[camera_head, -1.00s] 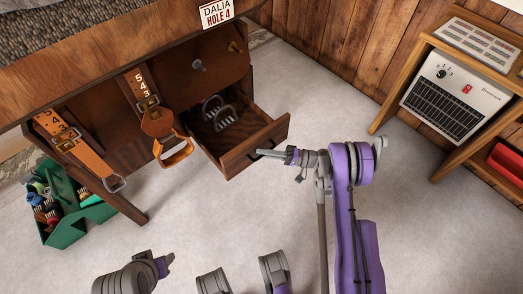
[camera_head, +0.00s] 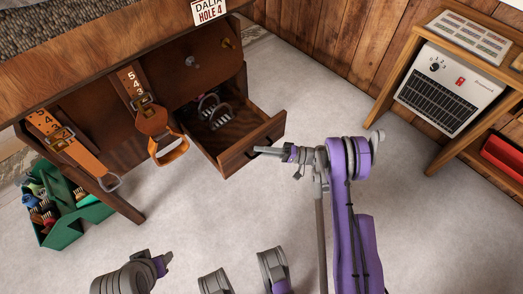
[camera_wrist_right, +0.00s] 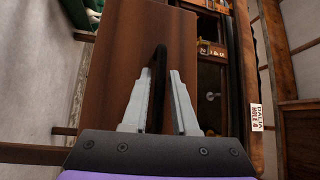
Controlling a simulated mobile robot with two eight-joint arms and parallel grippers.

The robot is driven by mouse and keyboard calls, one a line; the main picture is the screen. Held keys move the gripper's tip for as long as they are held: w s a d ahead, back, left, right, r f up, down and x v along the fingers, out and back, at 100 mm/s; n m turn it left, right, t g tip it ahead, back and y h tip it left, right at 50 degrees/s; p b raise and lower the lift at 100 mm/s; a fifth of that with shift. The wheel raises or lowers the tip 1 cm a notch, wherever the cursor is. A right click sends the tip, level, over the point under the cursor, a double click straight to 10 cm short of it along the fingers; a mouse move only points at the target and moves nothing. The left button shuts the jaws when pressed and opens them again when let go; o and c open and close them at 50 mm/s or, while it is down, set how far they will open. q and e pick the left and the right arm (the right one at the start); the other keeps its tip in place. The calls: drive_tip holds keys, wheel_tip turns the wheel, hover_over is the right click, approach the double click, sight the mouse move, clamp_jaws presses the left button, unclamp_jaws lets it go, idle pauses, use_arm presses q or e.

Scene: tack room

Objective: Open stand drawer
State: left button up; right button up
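The stand's wooden drawer (camera_head: 252,146) is pulled well out of the stand (camera_head: 110,57), and its inside shows. In the right wrist view the brown drawer front (camera_wrist_right: 120,50) carries a dark bar handle (camera_wrist_right: 159,62). My right gripper (camera_head: 262,150) is at the drawer front. In the right wrist view its two fingers (camera_wrist_right: 162,72) stand apart, with the handle between them. A gap shows beside the right finger, so the gripper looks open around the handle. My left gripper (camera_head: 169,258) is low at the left, away from the drawer; its fingers are too small to judge.
Metal pieces (camera_head: 214,112) lie in the drawer. Leather straps (camera_head: 150,115) hang left of it. A green caddy (camera_head: 72,221) with brushes stands on the floor. A wooden shelf (camera_head: 398,95) with a heater (camera_head: 446,88) is at the right. The floor before the drawer is clear.

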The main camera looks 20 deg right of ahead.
drive_tip(key=p+v, duration=0.1)
drive_tip(key=v, duration=1)
drive_tip(key=shift+w, duration=0.1)
